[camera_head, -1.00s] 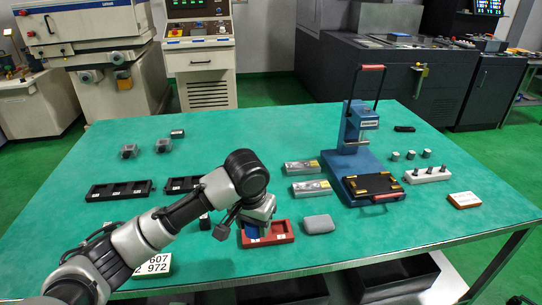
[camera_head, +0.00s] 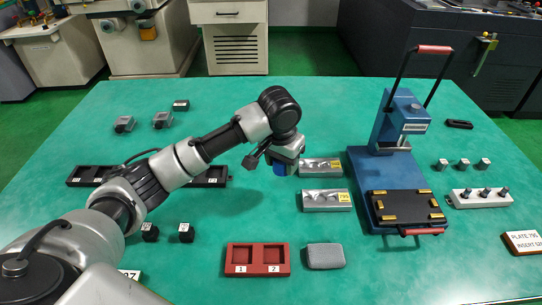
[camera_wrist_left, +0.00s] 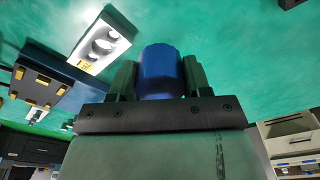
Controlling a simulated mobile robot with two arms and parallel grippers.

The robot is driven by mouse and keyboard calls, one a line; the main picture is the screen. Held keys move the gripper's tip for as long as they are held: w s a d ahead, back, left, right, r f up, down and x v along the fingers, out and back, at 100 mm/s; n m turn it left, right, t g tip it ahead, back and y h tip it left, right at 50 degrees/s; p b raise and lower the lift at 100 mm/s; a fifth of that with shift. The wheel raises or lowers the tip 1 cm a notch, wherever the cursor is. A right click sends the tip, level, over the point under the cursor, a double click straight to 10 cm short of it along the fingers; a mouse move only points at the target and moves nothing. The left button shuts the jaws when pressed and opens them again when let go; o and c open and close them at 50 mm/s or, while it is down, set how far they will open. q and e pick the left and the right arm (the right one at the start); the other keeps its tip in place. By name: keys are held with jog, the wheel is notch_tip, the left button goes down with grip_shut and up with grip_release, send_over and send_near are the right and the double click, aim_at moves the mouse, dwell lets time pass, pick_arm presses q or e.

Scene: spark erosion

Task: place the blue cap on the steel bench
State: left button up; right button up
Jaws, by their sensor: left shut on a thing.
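My left gripper (camera_head: 284,158) is above the middle of the green-topped bench (camera_head: 310,105). It is shut on the blue cap (camera_head: 279,169), which hangs below it and is partly hidden by the gripper in the head view. In the left wrist view, the blue cap (camera_wrist_left: 160,68) sits between the two dark fingers, with green surface behind it. Whether it touches the surface is hard to tell, but it looks apart from it. My right gripper is not in view.
A red tray (camera_head: 257,245) with two empty compartments and a grey case (camera_head: 325,256) are at the front. Two silver plates (camera_head: 326,199) lie right of the gripper, beside a blue press (camera_head: 370,165). Black trays (camera_head: 90,172) lie left. The back middle is clear.

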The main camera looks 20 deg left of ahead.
aim_at(262, 174)
pick_arm(q)
jog(key=a+f, duration=0.1)
jog(key=w+a, duration=0.1)
jog(key=a+f, duration=0.1)
jog(key=a, duration=0.1)
jog(key=shift+w+a+f, duration=0.1)
jog(key=shift+w+f, duration=0.25)
jog(key=shift+w, duration=0.05)
jog(key=w+a+f, duration=0.2)
jog(key=a, duration=0.1)
jog(key=shift+a+f, duration=0.1)
jog(key=shift+f, duration=0.1)
jog(key=shift+w+a+f, duration=0.1)
jog(key=shift+a+f, duration=0.05)
jog(key=shift+a, duration=0.05)
jog(key=shift+f, duration=0.2)
notch_tip(262, 174, down, 3)
jog(key=shift+f, duration=0.2)
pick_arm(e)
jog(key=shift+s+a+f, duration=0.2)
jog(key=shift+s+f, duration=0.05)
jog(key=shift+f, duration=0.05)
pick_arm(q)
jog(key=shift+f, duration=0.1)
jog(key=o, duration=0.9)
